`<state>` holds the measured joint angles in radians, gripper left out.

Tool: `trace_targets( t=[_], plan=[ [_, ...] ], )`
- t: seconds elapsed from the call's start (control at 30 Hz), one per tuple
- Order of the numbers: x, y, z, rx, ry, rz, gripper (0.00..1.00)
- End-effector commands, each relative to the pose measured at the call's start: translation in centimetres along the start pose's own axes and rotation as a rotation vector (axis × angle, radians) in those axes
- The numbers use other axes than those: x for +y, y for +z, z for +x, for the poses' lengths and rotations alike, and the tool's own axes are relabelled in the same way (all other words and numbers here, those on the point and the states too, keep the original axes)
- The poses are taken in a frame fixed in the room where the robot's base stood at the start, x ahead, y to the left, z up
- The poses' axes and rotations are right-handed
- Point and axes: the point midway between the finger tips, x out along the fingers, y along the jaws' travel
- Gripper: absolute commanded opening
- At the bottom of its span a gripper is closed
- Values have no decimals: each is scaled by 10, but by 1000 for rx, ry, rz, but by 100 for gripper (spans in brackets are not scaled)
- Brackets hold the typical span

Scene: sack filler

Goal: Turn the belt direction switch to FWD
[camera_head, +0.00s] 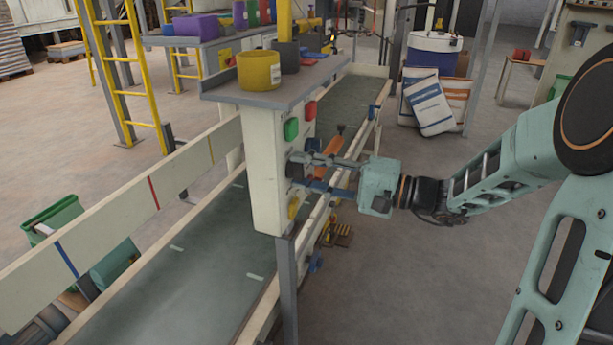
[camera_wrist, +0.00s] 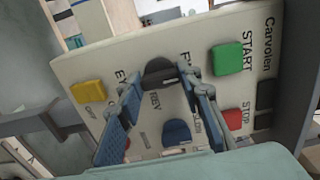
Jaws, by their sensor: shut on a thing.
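The cream control panel (camera_head: 262,160) stands beside the belt; its face fills much of the wrist view. There, a black knob (camera_wrist: 160,71) sits between a label reading REV and a partly covered label starting with F. My gripper (camera_wrist: 163,84) has its two fingers on either side of this knob and is shut on it. The fingers hide parts of the labels, and I cannot tell where the knob points. In the head view my gripper (camera_head: 306,172) reaches the panel's right face from the right.
The panel also has a green START button (camera_wrist: 228,58), a red STOP button (camera_wrist: 232,119), a yellow button (camera_wrist: 87,94) and a blue knob (camera_wrist: 177,133) close below the fingers. A yellow cup (camera_head: 259,70) stands on the shelf above. Open floor lies to the right.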

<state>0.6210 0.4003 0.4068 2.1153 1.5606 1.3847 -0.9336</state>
Motion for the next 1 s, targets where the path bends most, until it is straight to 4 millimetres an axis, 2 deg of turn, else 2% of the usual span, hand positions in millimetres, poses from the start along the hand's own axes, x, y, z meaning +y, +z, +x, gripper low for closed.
trace_targets(
  t=[0.37, 0.4, 0.53, 0.83, 1.0],
  plan=[
    [0, 0, 0, 0, 2, -6, 9],
    [0, 0, 0, 0, 2, -6, 37],
    [0, 0, 0, 0, 1, -5, 51],
    [0, 0, -2, 1, 1, -4, 51],
    [0, -1, -22, 4, 2, -4, 51]
  ],
)
